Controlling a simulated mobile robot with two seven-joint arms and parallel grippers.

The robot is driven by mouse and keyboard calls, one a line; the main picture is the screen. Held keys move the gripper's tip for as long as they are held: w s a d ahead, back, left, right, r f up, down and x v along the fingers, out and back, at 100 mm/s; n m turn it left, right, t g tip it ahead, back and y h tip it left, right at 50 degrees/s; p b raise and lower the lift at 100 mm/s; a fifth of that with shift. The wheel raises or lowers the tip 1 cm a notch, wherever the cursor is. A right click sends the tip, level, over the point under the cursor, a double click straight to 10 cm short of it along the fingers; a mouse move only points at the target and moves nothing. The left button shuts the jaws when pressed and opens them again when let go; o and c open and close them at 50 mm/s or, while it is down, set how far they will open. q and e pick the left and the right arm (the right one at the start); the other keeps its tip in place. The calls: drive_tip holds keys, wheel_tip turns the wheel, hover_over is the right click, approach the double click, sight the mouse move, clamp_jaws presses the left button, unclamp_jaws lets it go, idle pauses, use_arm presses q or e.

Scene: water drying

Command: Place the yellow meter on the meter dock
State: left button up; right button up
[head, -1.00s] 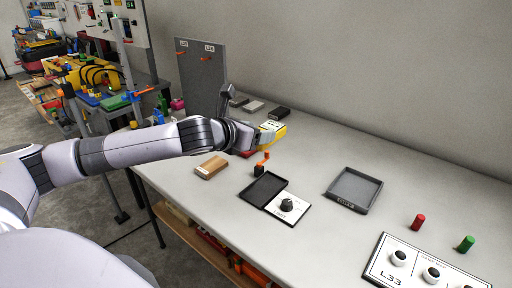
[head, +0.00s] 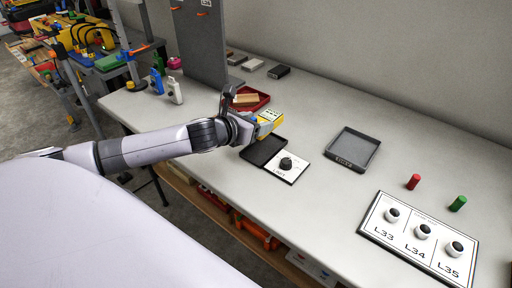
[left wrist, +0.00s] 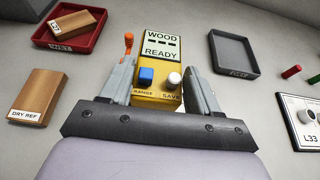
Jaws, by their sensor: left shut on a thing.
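The yellow meter (head: 269,117) is held in my left gripper (head: 258,127), above the table beside the black open tray (head: 263,150). In the left wrist view the meter (left wrist: 157,92) sits between the two fingers of the left gripper (left wrist: 163,88), with its screen reading WOOD and READY and a blue and a white button. A grey tray (head: 352,149) stands to the right, its label too small to read. I cannot tell which tray is the meter dock. My right gripper is not in view.
A white panel with a black knob (head: 286,164) adjoins the black tray. A red tray (left wrist: 71,28) holds a wooden block. Another block marked DRY REF (left wrist: 38,96) lies on the table. Red and green pegs and a panel (head: 415,235) with white knobs are at right.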

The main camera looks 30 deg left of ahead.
use_arm(q)
wheel_tip(320, 180, down, 8)
drive_tip(key=shift+r+b, duration=0.1)
drive_tip(key=shift+b, duration=0.6)
drive_tip(key=o, duration=0.9)
drive_tip(key=shift+f, duration=0.2)
drive_tip(key=o, duration=0.5)
drive_tip(key=shift+c, duration=0.2)
drive_tip(key=shift+r, duration=0.15)
drive_tip(key=d+v, duration=0.1)
drive_tip(key=v, duration=1.1)
drive_tip(key=shift+a+p, duration=0.35)
drive_tip(key=shift+a, duration=0.1)
